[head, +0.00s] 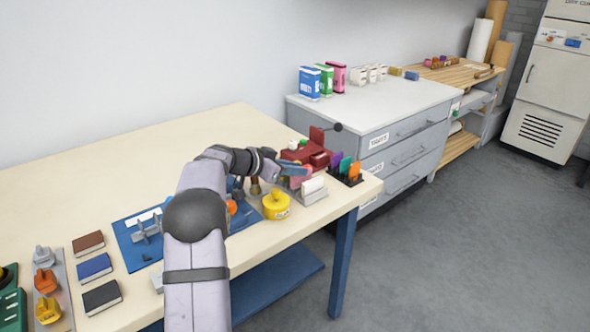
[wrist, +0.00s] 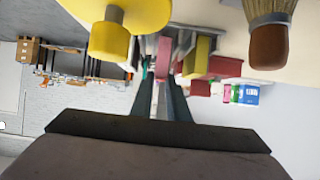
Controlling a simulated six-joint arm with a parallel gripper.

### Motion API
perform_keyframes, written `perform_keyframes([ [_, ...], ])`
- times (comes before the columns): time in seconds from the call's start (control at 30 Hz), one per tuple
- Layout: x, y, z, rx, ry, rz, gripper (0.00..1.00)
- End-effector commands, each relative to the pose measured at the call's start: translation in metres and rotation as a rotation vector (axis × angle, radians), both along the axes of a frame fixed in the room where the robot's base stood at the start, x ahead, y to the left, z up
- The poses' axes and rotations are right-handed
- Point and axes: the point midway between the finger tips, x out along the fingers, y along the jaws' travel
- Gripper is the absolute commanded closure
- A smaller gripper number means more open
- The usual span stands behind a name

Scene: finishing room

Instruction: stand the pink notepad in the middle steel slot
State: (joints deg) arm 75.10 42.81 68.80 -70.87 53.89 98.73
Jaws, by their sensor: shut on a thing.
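My gripper (head: 290,170) is over the right part of the table, beside the steel holder (head: 313,196). In the wrist view its two fingers (wrist: 162,85) are shut on the pink notepad (wrist: 163,62), which stands out between the fingertips. In the head view only a small pink part of the notepad (head: 301,177) shows, mostly behind my gripper. A pale block (head: 312,185) stands in the holder. The middle slot is hidden, and I cannot tell whether the notepad's lower edge is inside it.
A brush (wrist: 270,35) is near in the wrist view. A red machine (head: 305,153) is behind, and a black holder with coloured pieces (head: 345,171) is to the right, near the table's edge.

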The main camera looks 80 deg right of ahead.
Motion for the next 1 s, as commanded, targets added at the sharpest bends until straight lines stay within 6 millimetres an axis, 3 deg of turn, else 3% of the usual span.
perform_keyframes([
  [0.43, 0.0000, -0.0001, -0.0064, -0.001, 0.000, 0.000, 1.00],
  [0.47, -0.0001, -0.0001, -0.0055, -0.001, 0.000, 0.000, 0.81],
  [0.5, -0.0001, -0.0001, -0.0052, -0.001, 0.000, 0.000, 0.78],
  [1.0, 0.0060, 0.0055, -0.0030, -0.002, 0.000, 0.000, 0.78],
])
